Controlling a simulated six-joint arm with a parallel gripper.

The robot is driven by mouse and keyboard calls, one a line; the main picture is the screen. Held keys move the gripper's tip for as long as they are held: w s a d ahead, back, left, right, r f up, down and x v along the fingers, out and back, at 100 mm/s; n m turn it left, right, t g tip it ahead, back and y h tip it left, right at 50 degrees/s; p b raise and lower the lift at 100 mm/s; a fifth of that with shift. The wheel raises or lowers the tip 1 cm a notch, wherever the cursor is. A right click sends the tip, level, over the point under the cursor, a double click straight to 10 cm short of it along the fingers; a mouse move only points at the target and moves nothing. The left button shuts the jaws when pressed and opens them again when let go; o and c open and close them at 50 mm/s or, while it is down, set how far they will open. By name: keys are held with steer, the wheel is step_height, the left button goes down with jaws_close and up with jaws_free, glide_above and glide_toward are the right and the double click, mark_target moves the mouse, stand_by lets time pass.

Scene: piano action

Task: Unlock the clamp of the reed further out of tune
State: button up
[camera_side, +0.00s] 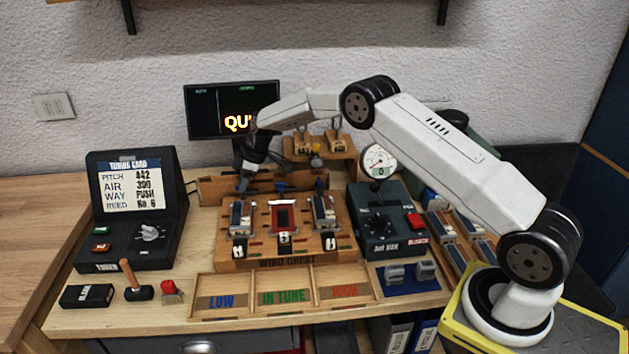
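The wooden wind chest (285,258) stands in the middle of the bench with three clamp positions. Its left reed (241,216) and right reed (324,212) are grey-blue. Between them is a red-framed middle slot (283,218). Small black-and-white clamps sit at the front: left (239,246), middle (284,240) and right (330,242). My gripper (243,184) points down just behind the left reed, above the back of the chest. Its fingers are small and dark, and I cannot tell whether they are open. Which reed is further out of tune does not show.
A tuner (135,215) with a tuning card stands at left. A dark box with a red button (388,225) and a gauge (379,160) are right of the chest. A sorting tray (208,312) lies in front. A monitor (225,108) stands behind my arm.

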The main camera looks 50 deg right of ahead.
mark_target(256, 190)
steer(key=o, duration=0.3)
steer(key=shift+o, duration=0.2)
steer(key=shift+r, duration=0.1)
steer(key=v, duration=0.7)
steer(key=shift+r, duration=0.3)
steer(key=shift+s, duration=0.2)
steer(key=s+a+m+h, duration=0.1)
steer(key=s+a+m, duration=0.1)
steer(key=s, duration=0.9)
steer(key=s+a+m+h, duration=0.1)
steer(key=s+m, duration=0.3)
steer(key=s, duration=0.8)
steer(key=s+a+m+h, duration=0.1)
steer(key=s+a+m, duration=0.2)
steer(key=s, duration=0.8)
steer(key=shift+s+a+r+g, duration=0.2)
steer(key=shift+s+r+g, duration=0.1)
steer(key=shift+s+r, duration=0.1)
